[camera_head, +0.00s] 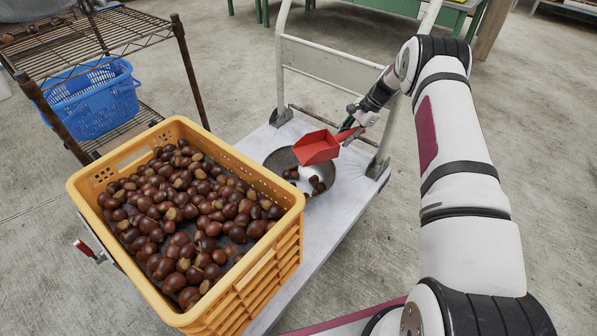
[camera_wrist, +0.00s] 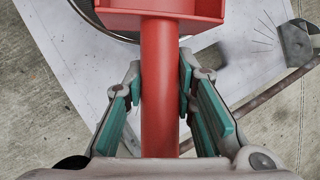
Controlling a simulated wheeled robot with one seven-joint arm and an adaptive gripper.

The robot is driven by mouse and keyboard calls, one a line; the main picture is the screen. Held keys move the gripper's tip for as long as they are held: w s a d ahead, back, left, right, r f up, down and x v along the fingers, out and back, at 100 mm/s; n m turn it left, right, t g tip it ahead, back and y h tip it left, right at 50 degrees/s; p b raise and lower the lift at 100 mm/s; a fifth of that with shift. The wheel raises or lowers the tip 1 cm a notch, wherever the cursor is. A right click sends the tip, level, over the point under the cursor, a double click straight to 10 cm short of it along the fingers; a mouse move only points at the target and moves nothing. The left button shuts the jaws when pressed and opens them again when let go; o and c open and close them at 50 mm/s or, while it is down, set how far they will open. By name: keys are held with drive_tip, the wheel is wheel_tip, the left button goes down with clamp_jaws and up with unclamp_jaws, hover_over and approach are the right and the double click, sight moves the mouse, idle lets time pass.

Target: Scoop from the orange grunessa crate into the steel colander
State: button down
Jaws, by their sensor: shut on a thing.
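The orange crate (camera_head: 256,266) holds many brown chestnuts (camera_head: 185,215) and stands at the left on a white cart. The steel colander (camera_head: 277,160) sits on the cart to the right of the crate, with a few chestnuts inside. My gripper (camera_head: 358,114) is shut on the handle of a red scoop (camera_head: 317,147). The scoop's head is over the colander and hides part of it; its inside cannot be seen well. In the wrist view, my gripper (camera_wrist: 161,95) has its fingers on both sides of the red scoop handle (camera_wrist: 160,70), and the colander's rim shows behind the scoop.
The white cart (camera_head: 345,195) has bare deck right of the colander and an upright handle frame (camera_head: 333,85) behind it, close to my gripper. A wire rack (camera_head: 110,40) with a blue basket (camera_head: 98,100) stands at the back left.

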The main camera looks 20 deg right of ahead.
drive_tip(key=shift+d+r, duration=0.1)
drive_tip(key=shift+r, duration=0.05)
drive_tip(key=shift+w+d+r+p, duration=0.1)
drive_tip(key=shift+r+p, duration=0.9)
drive_tip(key=shift+r, duration=0.4)
drive_tip(key=shift+r+p, duration=0.9)
drive_tip(key=shift+r, duration=0.55)
